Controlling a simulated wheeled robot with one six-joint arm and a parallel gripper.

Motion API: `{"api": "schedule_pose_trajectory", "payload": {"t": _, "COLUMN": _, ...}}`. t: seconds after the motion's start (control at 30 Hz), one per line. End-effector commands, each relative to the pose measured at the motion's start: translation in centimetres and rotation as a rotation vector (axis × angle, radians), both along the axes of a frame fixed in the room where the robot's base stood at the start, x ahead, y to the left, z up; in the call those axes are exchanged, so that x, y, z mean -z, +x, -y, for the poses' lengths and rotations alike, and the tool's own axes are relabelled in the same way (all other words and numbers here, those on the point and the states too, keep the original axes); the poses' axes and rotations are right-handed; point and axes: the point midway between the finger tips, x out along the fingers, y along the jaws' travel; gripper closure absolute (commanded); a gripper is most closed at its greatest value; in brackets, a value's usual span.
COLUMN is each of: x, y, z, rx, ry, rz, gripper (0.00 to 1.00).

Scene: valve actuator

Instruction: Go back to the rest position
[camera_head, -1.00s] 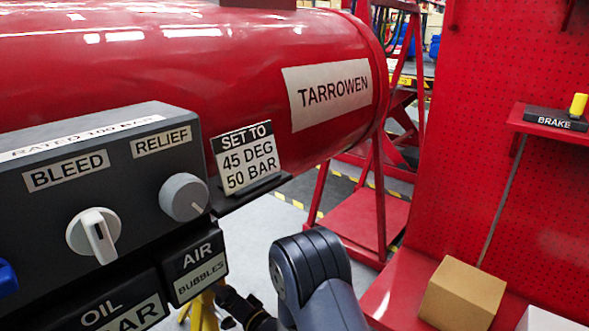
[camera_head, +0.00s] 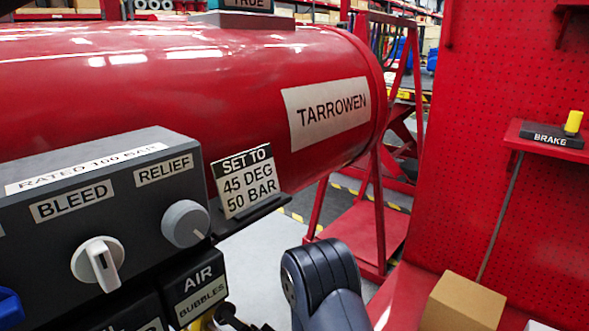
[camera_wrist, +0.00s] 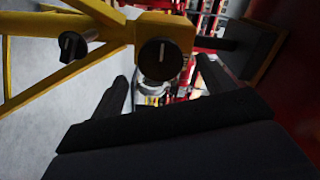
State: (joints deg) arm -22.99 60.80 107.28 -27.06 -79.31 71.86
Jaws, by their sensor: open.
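My gripper (camera_wrist: 163,88) shows in the wrist view with its two dark fingers spread apart. Nothing is held between them. A yellow frame (camera_wrist: 103,12) with a round black knob (camera_wrist: 158,60) lies beyond the fingertips, and the knob looks apart from them. A second, smaller black knob (camera_wrist: 72,46) sits on the yellow frame to the left. In the head view my dark grey arm link rises at the bottom centre, and my gripper cannot be made out there.
A grey panel (camera_head: 120,160) with a BLEED knob (camera_head: 98,262) and a RELIEF knob (camera_head: 186,223) stands at the left. Behind it is a red tank (camera_head: 200,90). A cardboard box (camera_head: 462,302) and a BRAKE shelf (camera_head: 520,143) are at the right. Open floor shows between.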

Motion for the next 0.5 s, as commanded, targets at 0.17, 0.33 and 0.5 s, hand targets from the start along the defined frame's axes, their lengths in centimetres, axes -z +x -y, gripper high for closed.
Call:
{"api": "schedule_pose_trajectory", "payload": {"t": 0.17, "x": -0.1, "y": -2.3, "z": 2.9, "rx": 0.004, "ry": -0.002, "rz": -0.004, "gripper": 0.24}}
{"api": "schedule_pose_trajectory", "payload": {"t": 0.33, "x": 0.1, "y": -2.4, "z": 2.7, "rx": -0.004, "ry": 0.002, "rz": 0.007, "gripper": 0.24}}
{"api": "schedule_pose_trajectory", "payload": {"t": 0.5, "x": 0.2, "y": -0.2, "z": 0.0, "rx": -0.003, "ry": 0.001, "rz": 0.006, "gripper": 0.24}}
